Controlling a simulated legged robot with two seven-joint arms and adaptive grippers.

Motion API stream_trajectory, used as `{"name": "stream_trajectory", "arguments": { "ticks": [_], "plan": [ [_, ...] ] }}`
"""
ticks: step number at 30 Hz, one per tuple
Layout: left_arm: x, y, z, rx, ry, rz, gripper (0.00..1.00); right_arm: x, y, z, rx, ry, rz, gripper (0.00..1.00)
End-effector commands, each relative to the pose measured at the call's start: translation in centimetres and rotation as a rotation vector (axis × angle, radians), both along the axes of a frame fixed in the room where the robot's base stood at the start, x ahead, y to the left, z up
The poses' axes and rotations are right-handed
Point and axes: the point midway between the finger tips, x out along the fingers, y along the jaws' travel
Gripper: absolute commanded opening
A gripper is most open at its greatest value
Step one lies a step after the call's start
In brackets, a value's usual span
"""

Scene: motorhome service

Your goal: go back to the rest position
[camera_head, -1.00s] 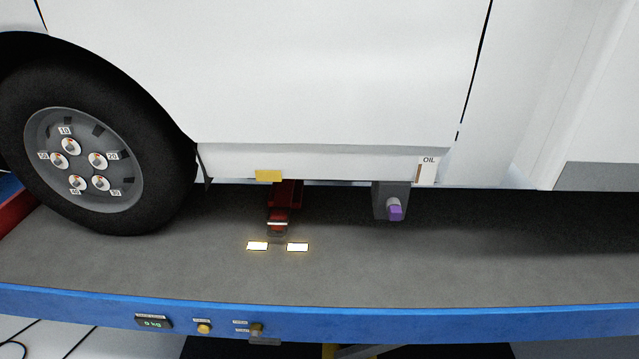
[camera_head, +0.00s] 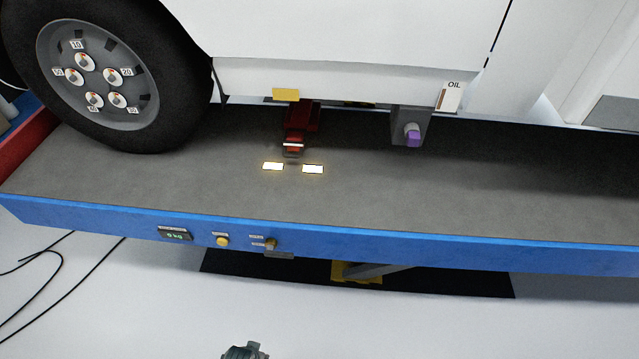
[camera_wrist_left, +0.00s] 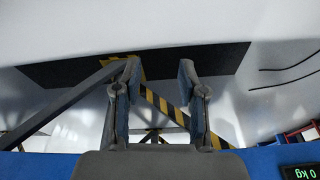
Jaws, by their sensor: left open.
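My left gripper (camera_wrist_left: 160,80) is open in the left wrist view, its two fingers apart with nothing between them. Beyond the fingers are the floor and the lift's underside. In the head view, a small dark part of mine (camera_head: 245,350) shows at the bottom edge; I cannot tell its fingers there. My right gripper is in neither view.
A blue-edged lift platform (camera_head: 110,216) carries the white motorhome (camera_head: 330,30) and its wheel (camera_head: 95,75). A striped yellow-black leg (camera_wrist_left: 165,105) stands below. Cables (camera_head: 45,270) lie at left; the near floor is clear.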

Motion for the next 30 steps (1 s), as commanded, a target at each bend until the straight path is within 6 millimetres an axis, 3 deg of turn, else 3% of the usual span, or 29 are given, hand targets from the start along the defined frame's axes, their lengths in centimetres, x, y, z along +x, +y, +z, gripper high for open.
{"name": "stream_trajectory", "arguments": {
  "ticks": [5,8,12,15,21,25,30],
  "plan": [
    [-1.6,0.1,-8.4,0.003,0.041,-0.005,0.41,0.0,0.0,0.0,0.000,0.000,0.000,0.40],
    [-4.0,0.4,-14.3,0.006,0.069,-0.010,0.41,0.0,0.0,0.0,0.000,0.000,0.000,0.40],
    [-9.0,1.1,-21.6,0.010,0.107,-0.019,0.41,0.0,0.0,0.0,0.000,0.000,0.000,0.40],
    [-13.1,1.9,-25.3,0.014,0.130,-0.025,0.41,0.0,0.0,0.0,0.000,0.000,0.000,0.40],
    [-19.4,3.1,-28.7,0.019,0.160,-0.032,0.41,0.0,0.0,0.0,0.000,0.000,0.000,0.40],
    [-21.0,3.4,-29.2,0.020,0.165,-0.035,0.41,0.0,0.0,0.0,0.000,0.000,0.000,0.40],
    [-21.2,3.5,-29.3,0.020,0.166,-0.035,0.41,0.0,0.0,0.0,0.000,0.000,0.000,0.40]
  ]
}}
